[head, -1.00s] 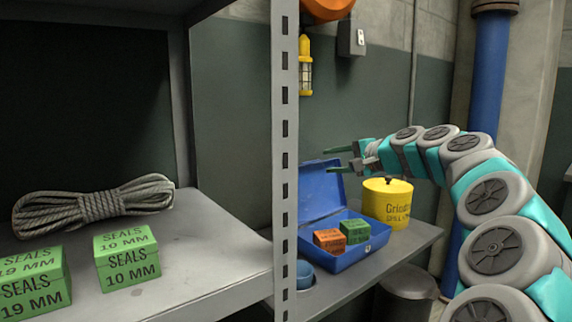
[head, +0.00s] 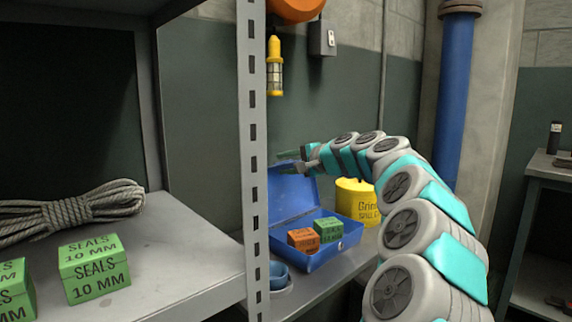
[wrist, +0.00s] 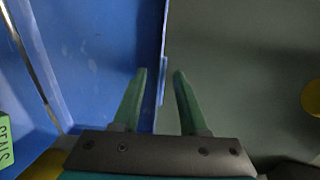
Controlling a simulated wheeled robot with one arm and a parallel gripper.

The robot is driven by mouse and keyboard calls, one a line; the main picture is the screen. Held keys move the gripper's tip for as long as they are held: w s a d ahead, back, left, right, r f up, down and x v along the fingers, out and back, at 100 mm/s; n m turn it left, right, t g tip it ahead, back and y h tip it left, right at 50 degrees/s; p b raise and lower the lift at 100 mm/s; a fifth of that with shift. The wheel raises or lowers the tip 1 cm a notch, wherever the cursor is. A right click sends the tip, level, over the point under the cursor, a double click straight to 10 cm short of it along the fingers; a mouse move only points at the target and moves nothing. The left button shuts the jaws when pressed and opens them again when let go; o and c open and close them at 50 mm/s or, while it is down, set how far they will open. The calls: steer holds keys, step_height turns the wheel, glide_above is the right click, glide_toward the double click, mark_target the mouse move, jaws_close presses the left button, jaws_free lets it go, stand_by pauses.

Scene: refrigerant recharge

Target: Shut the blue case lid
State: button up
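The blue case (head: 320,258) stands open on the bench, its lid (head: 291,195) raised at the back. An orange box (head: 303,240) and a green box (head: 328,229) sit in the case. My gripper (head: 283,161) is at the top of the raised lid, its fingers pointing left in the head view. In the wrist view my gripper (wrist: 160,75) is open, with a gap between its green fingers. The blue lid (wrist: 95,50) fills the left there, and its edge lies close to the left finger and partly between the fingers. Contact cannot be told.
A yellow grinding tin (head: 358,203) stands right of the case, below my arm. A blue cup (head: 278,275) is at the case's front left. A perforated shelf post (head: 252,150) rises left of the case. A shelf (head: 190,270) holds rope (head: 75,208) and green seal boxes (head: 93,268).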

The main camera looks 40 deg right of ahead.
jaws_close()
stand_by(1.2)
